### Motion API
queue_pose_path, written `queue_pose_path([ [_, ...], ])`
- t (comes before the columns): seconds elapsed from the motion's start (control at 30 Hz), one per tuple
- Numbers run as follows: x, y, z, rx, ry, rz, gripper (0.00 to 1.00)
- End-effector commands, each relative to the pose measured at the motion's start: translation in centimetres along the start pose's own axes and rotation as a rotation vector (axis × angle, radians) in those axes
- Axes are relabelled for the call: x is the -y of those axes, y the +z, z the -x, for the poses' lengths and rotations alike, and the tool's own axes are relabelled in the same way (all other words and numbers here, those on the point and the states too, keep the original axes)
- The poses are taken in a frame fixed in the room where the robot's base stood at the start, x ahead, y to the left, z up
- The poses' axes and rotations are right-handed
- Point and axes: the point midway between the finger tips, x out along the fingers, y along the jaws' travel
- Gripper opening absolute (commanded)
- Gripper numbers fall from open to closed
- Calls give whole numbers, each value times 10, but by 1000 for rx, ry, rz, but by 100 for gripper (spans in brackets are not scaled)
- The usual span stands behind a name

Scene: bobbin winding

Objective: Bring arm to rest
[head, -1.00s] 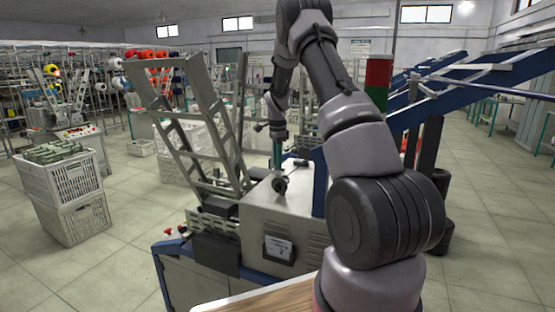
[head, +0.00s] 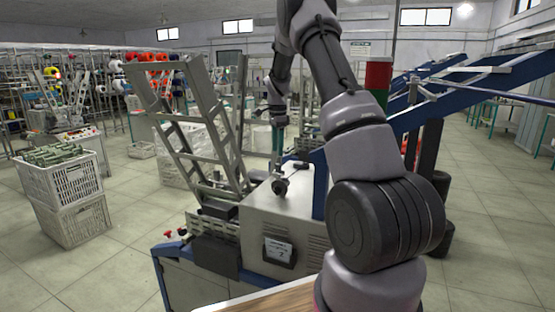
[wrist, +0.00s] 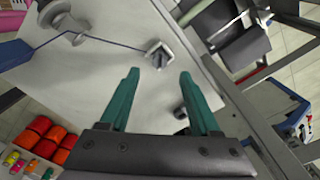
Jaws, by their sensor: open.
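My gripper shows in the wrist view (wrist: 158,85) with its two green fingers apart and nothing between them. It is above the light metal top of the winding machine, and a small square fitting with a dark knob (wrist: 160,55) shows just beyond the fingertips. The exact gap between the fingertips and the machine cannot be told.
A slanted metal frame (head: 180,140) rises left of the gripper. A red and green signal column (head: 378,80) and blue beams (head: 475,75) stand to the right. Stacked white crates (head: 70,200) are at left. In the wrist view, red spools (wrist: 45,135) lie lower left.

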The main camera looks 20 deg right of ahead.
Motion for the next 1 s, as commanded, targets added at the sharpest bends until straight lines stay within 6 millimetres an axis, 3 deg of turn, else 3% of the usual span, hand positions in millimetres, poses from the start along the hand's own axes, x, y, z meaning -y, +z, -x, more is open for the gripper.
queue_pose_path([
  [0.2,0,0,35,0,-2,1,63],
  [0.47,-1,1,46,1,-2,5,63],
  [0.57,-9,5,60,9,-22,33,63],
  [0.77,-53,25,124,35,-121,196,63],
  [1.0,-133,56,191,39,-265,448,63],
])
